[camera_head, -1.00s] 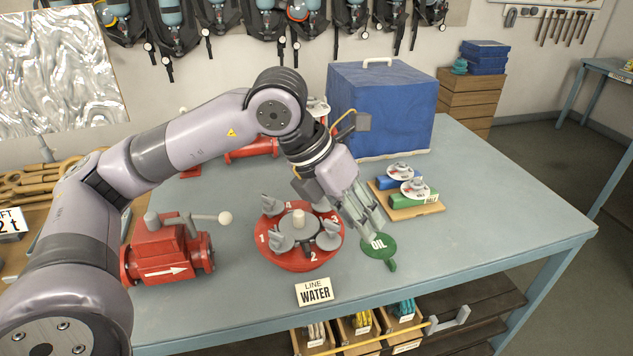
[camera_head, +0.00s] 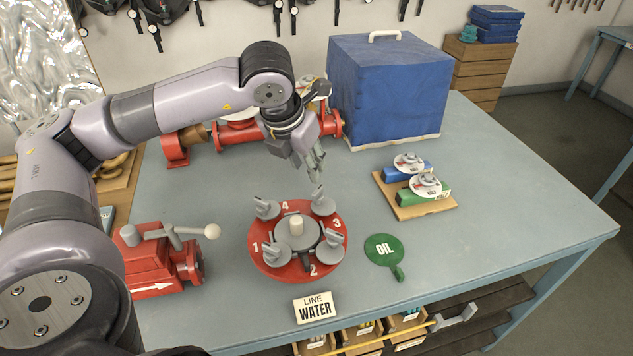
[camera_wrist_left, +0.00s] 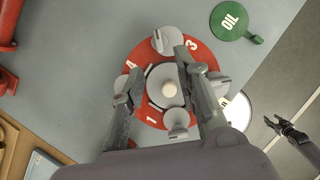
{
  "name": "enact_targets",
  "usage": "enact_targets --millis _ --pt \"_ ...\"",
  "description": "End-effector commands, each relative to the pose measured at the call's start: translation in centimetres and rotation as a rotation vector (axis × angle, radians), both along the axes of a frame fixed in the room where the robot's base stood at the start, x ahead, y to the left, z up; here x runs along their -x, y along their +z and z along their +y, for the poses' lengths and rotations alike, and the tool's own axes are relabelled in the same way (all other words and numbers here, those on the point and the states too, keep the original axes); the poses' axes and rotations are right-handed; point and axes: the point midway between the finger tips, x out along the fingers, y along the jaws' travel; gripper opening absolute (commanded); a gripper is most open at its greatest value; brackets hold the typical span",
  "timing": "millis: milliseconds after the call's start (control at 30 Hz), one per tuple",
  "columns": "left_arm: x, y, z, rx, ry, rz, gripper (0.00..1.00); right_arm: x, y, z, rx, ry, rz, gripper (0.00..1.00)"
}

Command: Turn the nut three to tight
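The red round flange (camera_head: 258,262) lies on the table with a grey hub (camera_head: 297,226), painted numbers 1 to 4 and grey wing nuts around it. Two wing nuts flank the number 3: a far-right one (camera_head: 322,204) and a near-right one (camera_head: 330,252). I cannot tell for certain which is nut three. My left gripper (camera_head: 318,183) points down just above the far-right nut, apart from it. In the left wrist view its fingers (camera_wrist_left: 160,62) are spread and empty, with the flange (camera_wrist_left: 147,50) behind them. My right gripper (camera_wrist_left: 283,124) shows dark at that view's right edge, apparently open.
A green OIL tag (camera_head: 383,250) and a LINE WATER sign (camera_head: 315,307) lie near the flange. A red valve (camera_head: 160,262) stands at left. A wooden board (camera_head: 407,208) with blue and green blocks and a blue box (camera_head: 388,90) stand behind. The table's right side is clear.

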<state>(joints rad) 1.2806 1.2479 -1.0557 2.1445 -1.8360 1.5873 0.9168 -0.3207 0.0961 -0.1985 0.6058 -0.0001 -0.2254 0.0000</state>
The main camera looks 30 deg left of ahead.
Motion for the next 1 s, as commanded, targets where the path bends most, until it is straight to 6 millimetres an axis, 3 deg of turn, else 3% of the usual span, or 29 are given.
enact_targets --millis 133,333,500,800,1000 --pt "-1.2 -2.9 0.1 0.0 0.0 0.006 0.3 -0.6 1.4 0.1 -0.002 -0.001 -0.01 0.45" --pt "-2.8 -6.6 0.2 0.0 0.0 0.004 0.3 -3.9 2.8 2.0 -0.027 -0.007 -0.062 0.45" --pt "-3.7 -8.8 0.3 0.001 0.0 0.002 0.3 -4.0 3.4 2.5 -0.033 -0.006 -0.063 0.45" --pt "-4.2 -10.0 0.3 0.0 -0.001 -0.001 0.3 -2.0 3.5 1.7 -0.022 -0.003 -0.031 0.45" --pt "-4.2 -10.0 0.3 0.0 -0.001 -0.001 0.26 -1.9 3.4 1.4 -0.018 -0.003 -0.03 0.45"
